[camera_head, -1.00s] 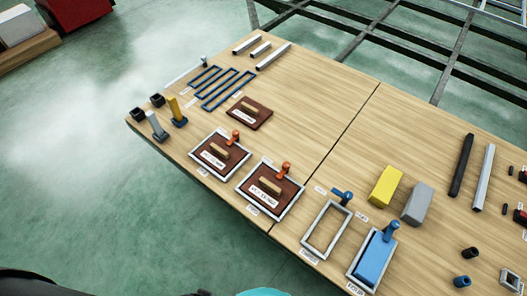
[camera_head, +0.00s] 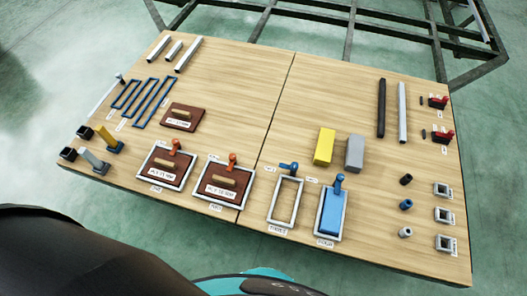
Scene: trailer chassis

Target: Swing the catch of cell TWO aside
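Several framed cells stand in a row along the table's near edge, with labels too small to read surely. The first (camera_head: 139,174) and second (camera_head: 197,192) grey frames hold brown plates with handles. An orange catch (camera_head: 174,147) and another orange catch (camera_head: 232,160) sit at their far edges, seeming to reach over the plates. The third frame (camera_head: 271,204) is empty, its blue catch (camera_head: 288,168) turned left along the rim. The fourth frame (camera_head: 318,225) holds a blue block (camera_head: 332,214), its blue catch (camera_head: 338,184) seeming to point over it. Neither gripper is in view.
A yellow block (camera_head: 324,146) and a grey block (camera_head: 354,153) stand behind the cells. A loose brown plate (camera_head: 184,117) lies behind the first cell. Dark and light bars (camera_head: 403,112) lie at right. A metal frame (camera_head: 350,25) stands beyond the table (camera_head: 240,90).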

